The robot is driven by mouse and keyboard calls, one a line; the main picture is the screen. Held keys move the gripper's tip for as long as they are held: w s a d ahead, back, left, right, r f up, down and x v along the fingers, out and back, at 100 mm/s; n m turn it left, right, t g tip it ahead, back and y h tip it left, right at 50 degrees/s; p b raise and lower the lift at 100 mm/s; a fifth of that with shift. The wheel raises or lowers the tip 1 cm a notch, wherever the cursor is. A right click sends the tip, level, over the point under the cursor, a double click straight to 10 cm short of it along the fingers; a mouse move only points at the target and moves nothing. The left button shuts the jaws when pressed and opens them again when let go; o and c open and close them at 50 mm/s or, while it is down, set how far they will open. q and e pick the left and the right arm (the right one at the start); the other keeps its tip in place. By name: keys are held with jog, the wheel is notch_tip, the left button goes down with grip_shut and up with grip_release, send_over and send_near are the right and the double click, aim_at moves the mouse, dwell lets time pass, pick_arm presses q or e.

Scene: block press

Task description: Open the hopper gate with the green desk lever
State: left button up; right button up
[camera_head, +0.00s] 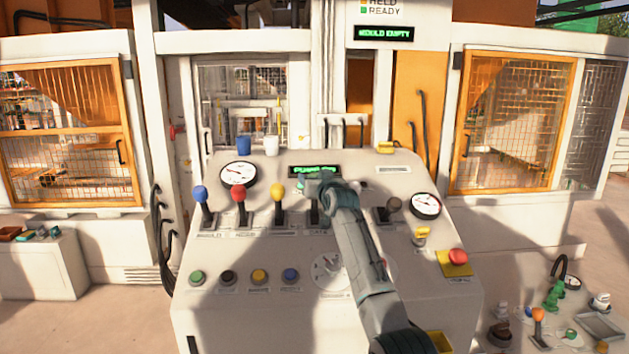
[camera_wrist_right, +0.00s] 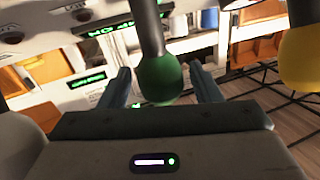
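The green desk lever (camera_wrist_right: 158,78) shows in the right wrist view as a dark stem with a round green knob. My right gripper (camera_wrist_right: 160,88) is open, with one finger on each side of the knob and a visible gap at both sides. In the head view my right gripper (camera_head: 318,187) is over the fourth lever of the row and hides most of its knob. The lever's dark stem and base (camera_head: 314,214) show below it. The hopper gate cannot be made out for certain. My left gripper is not in view.
The yellow lever (camera_head: 277,192) stands close left of the green one, with the red lever (camera_head: 239,194) and blue lever (camera_head: 201,195) beyond. A grey-brown knob lever (camera_head: 394,205) is to the right. A red button (camera_head: 457,257) is at the desk's right edge. A sign reads "MOULD EMPTY" (camera_head: 384,34).

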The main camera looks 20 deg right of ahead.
jog(key=shift+s+f, duration=0.1)
jog(key=shift+s+f+b, duration=0.15)
jog(key=shift+s+b, duration=0.3)
jog(key=shift+s, duration=0.15)
jog(key=s+b, duration=0.4)
jog(key=s, duration=0.5)
jog(key=shift+s+d, duration=0.2)
jog(key=shift+d, duration=0.15)
jog(key=shift+r, duration=0.2)
dwell(1.9)
